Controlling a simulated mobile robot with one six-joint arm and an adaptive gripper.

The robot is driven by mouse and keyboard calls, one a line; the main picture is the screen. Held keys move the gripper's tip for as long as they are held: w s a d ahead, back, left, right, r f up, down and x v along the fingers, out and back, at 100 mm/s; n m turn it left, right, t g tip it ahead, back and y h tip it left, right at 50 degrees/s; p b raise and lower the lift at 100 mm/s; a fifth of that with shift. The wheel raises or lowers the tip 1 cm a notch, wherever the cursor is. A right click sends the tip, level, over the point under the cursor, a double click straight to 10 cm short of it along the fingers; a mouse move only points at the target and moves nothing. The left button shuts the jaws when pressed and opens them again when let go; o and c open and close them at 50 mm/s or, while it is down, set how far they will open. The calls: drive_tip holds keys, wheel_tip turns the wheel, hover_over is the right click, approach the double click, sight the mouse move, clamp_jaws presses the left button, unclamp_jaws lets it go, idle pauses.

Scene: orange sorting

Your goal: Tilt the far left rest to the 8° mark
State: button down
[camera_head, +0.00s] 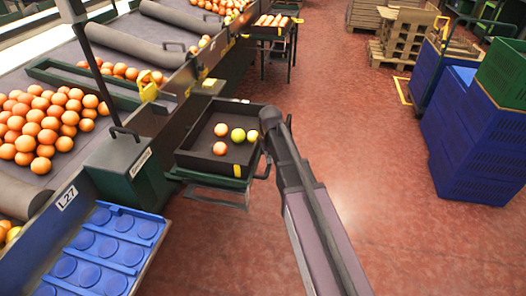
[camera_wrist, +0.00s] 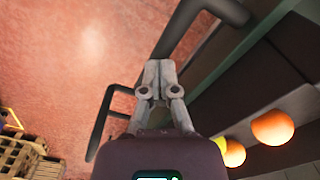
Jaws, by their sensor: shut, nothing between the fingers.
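My gripper (camera_wrist: 158,82) is shut and empty in the wrist view, its fingertips beside a dark bar handle (camera_wrist: 108,118) and a thicker dark bar (camera_wrist: 188,28). I cannot tell whether it touches either. In the head view my arm hides the fingers at the right side of a dark tray-like rest (camera_head: 196,165). This rest holds oranges and yellow-green fruit. A similar rest (camera_head: 262,35) with orange fruit stands farther back. I cannot tell which one is the far left rest. No degree scale or 8° mark is readable.
A sorting line with heaped oranges (camera_head: 50,125) runs along the left. A blue tray with round cups (camera_head: 100,250) is at lower left. Blue crates (camera_head: 470,150) and wooden pallets (camera_head: 405,40) stand at right. The red floor between is clear.

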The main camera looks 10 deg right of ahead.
drive_tip(key=shift+f+b, duration=1.55)
drive_tip(key=shift+f, duration=0.1)
idle(2.1)
drive_tip(key=shift+r, duration=0.15)
drive_tip(key=shift+r+p, duration=4.45)
drive_tip(key=shift+p, duration=0.1)
drive_tip(key=s+d+m, duration=0.1)
drive_tip(key=s+d, duration=0.2)
drive_tip(key=s, duration=0.6)
drive_tip(key=s+d+m, duration=0.1)
drive_tip(key=s+d, duration=0.1)
drive_tip(key=s, duration=0.7)
wheel_tip(320, 180, up, 16)
drive_tip(key=p, duration=1.6)
drive_tip(key=shift+d, duration=0.15)
